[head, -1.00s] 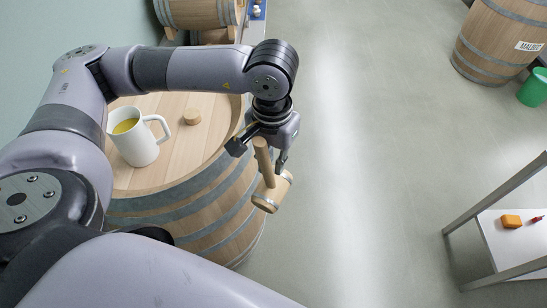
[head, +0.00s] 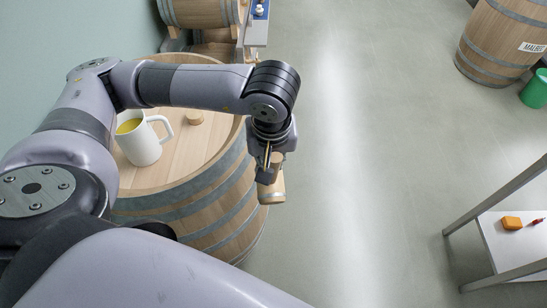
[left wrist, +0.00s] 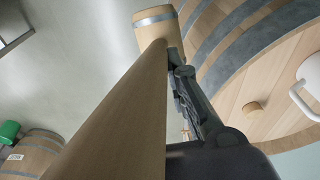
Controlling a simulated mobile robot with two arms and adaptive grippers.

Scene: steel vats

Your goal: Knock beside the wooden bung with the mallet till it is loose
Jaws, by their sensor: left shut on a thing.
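My left gripper (head: 268,165) is shut on the handle of a wooden mallet and holds it in the air, just off the right rim of the standing barrel. The mallet head (head: 272,190) hangs below the fingers; in the left wrist view the long handle (left wrist: 125,115) runs up to the banded head (left wrist: 158,30). The wooden bung (head: 195,118) is a short pale cylinder on the barrel top, apart from the mallet and to its upper left. It also shows in the left wrist view (left wrist: 252,107). Whether it is loose cannot be told. My right gripper is out of view.
A white mug (head: 139,143) of yellow liquid stands on the barrel top (head: 180,165), left of the bung. A barrel on its side (head: 198,12) lies behind. A metal-framed table (head: 500,245) stands at right. The floor between is clear.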

